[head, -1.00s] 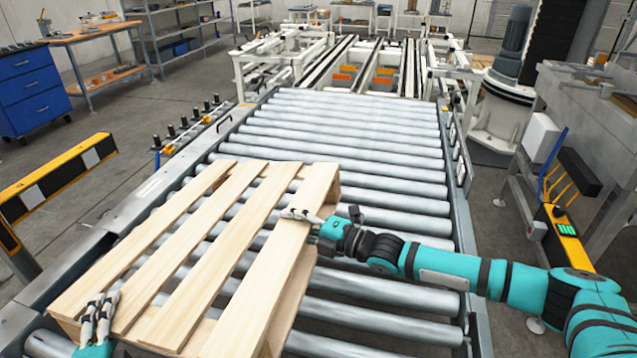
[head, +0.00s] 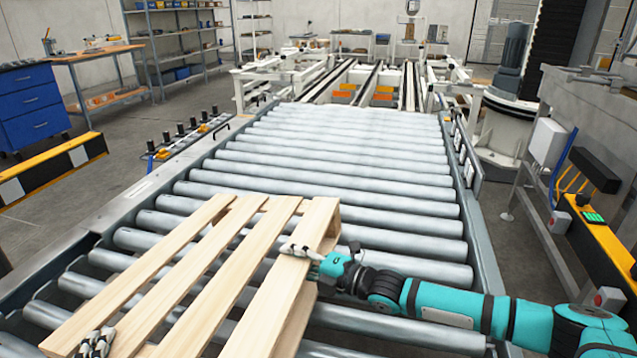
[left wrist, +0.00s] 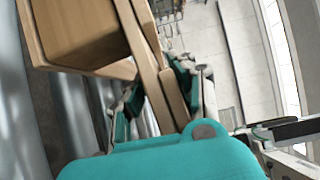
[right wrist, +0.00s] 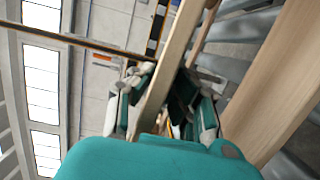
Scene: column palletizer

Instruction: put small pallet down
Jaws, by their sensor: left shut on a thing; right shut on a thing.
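The small pallet (head: 172,290) is a light wooden pallet with several top slats, in the lower left of the head view. It lies over the near rollers of the conveyor, tilted in the picture; I cannot tell if it touches them. My left gripper (head: 97,342) is shut on its near left edge, and in the left wrist view the fingers (left wrist: 157,95) clasp a board. My right gripper (head: 300,250) is shut on its right edge, and in the right wrist view the fingers (right wrist: 160,95) clasp a slat. The pallet's near end is cut off by the frame.
The roller conveyor (head: 345,165) is bare beyond the pallet, with side rails (head: 140,195). A yellow-black barrier (head: 55,172) and blue drawer cabinet (head: 32,105) stand to the left. A yellow-black post unit (head: 605,245) and a grey motor (head: 513,60) stand to the right.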

